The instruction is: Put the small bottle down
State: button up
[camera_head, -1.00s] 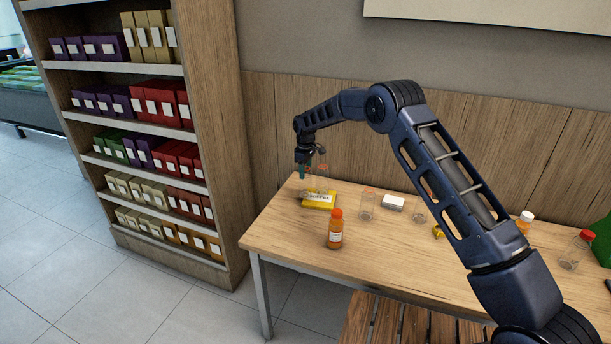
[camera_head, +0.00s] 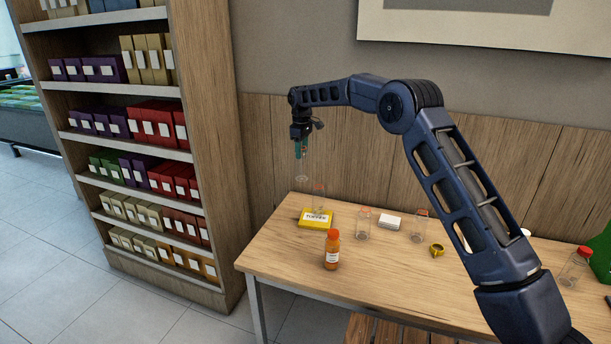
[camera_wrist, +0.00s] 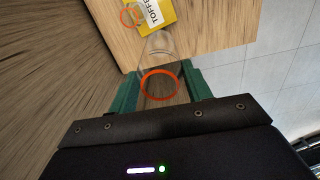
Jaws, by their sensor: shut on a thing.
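My gripper (camera_head: 300,150) has green fingers and is shut on a small clear bottle (camera_wrist: 160,60) with an orange rim. The rim sits between the fingertips in the wrist view. In the head view the clear bottle is faint and hangs below the fingers, in the air above the table's far left end. Below it on the wooden table (camera_head: 290,262) lies a yellow toffee box (camera_head: 314,222). Another clear bottle (camera_head: 318,200) with an orange rim stands at that box; I cannot tell whether on it or behind it.
An orange juice bottle (camera_head: 332,252) stands in front of the yellow box. To the right are clear bottles (camera_head: 363,226) (camera_head: 419,227), a white box (camera_head: 389,223), a yellow ring (camera_head: 437,250) and a red-capped bottle (camera_head: 575,270). The table's front left is bare. A shelf (camera_head: 205,150) stands left.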

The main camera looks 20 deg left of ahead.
jog(key=shift+d+r+n, duration=0.25)
jog(key=shift+d+n, duration=0.45)
jog(key=shift+n, duration=0.1)
jog(key=shift+d+n, duration=0.55)
jog(key=shift+n, duration=0.35)
notch_tip(320, 180, down, 20)
jog(key=shift+d+n, duration=0.2)
jog(key=shift+n, duration=0.2)
jog(key=shift+f, duration=0.1)
jog(key=o, duration=1.3)
